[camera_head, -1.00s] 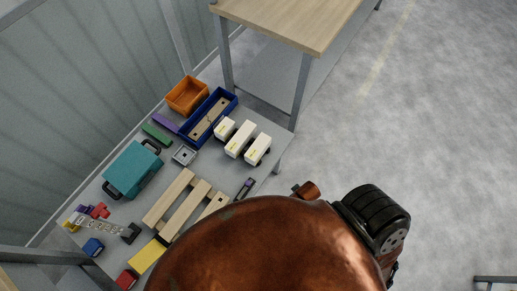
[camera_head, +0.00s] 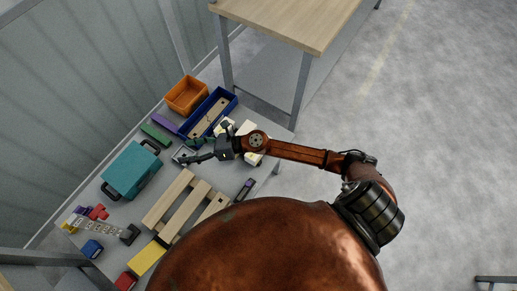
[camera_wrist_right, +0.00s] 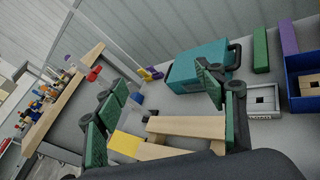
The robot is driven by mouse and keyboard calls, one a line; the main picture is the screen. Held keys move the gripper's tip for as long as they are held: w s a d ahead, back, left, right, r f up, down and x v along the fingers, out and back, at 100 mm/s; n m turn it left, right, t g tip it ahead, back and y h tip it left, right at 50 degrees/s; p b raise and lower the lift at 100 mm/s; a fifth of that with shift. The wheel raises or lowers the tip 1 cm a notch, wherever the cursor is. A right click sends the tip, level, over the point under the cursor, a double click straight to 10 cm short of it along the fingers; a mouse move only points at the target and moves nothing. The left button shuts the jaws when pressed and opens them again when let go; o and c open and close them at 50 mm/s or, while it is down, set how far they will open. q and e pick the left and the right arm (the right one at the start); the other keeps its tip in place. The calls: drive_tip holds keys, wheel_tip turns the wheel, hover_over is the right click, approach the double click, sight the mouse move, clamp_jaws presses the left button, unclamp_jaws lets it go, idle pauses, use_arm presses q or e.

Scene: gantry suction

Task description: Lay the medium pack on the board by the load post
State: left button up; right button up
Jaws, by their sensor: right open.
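White packs with yellow marks (camera_head: 247,128) sit at the right of the grey table. My right arm now covers much of them, so I cannot tell which is the medium one. My right gripper (camera_head: 190,152) is open and empty over the table, left of the packs, near a small grey fixture (camera_wrist_right: 264,101). Its spread green-padded fingers also show in the right wrist view (camera_wrist_right: 162,88). A slatted wooden board (camera_head: 164,205) lies nearer the front; it shows in the wrist view too (camera_wrist_right: 185,127). I cannot clearly identify the load post. My left gripper is not in view.
A blue tray (camera_head: 234,101) with a wooden insert and an orange bin (camera_head: 186,94) stand at the back. A teal case (camera_head: 131,171) lies left, with green and purple bars (camera_head: 166,122) behind. A yellow block (camera_head: 147,258) lies in front. A taller wooden table (camera_head: 290,22) stands behind.

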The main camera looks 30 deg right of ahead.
drive_tip(key=s+d+f+n+g+h, duration=0.2)
drive_tip(key=f+n+g, duration=0.1)
drive_tip(key=f+n, duration=0.2)
drive_tip(key=s+d+f+n+g+h, duration=0.2)
drive_tip(key=d+f+n+g, duration=0.1)
drive_tip(key=f+n, duration=0.25)
drive_tip(key=d+f+n+h, duration=0.1)
drive_tip(key=d+f+h, duration=0.1)
drive_tip(key=d, duration=0.5)
drive_tip(key=d+f+n+g+h, duration=0.1)
drive_tip(key=d+h, duration=0.3)
drive_tip(key=d, duration=0.4)
drive_tip(key=d+f+n+g+h, duration=0.1)
drive_tip(key=d+f+n+h, duration=0.1)
drive_tip(key=d, duration=0.5)
drive_tip(key=shift+w+d+f+n+h, duration=0.25)
drive_tip(key=shift+f+n+h, duration=0.15)
drive_tip(key=shift+n, duration=0.35)
drive_tip(key=shift+d+f+b, duration=0.25)
drive_tip(key=shift+f+b, duration=0.1)
drive_tip(key=shift+f, duration=0.55)
drive_tip(key=f, duration=0.3)
drive_tip(key=f+b, duration=0.1)
drive_tip(key=f, duration=0.1)
drive_tip(key=shift+w+d+f, duration=0.1)
drive_tip(key=shift+w+f, duration=0.1)
drive_tip(key=shift+f, duration=0.2)
drive_tip(key=shift+r, duration=0.1)
drive_tip(key=c, duration=1.6)
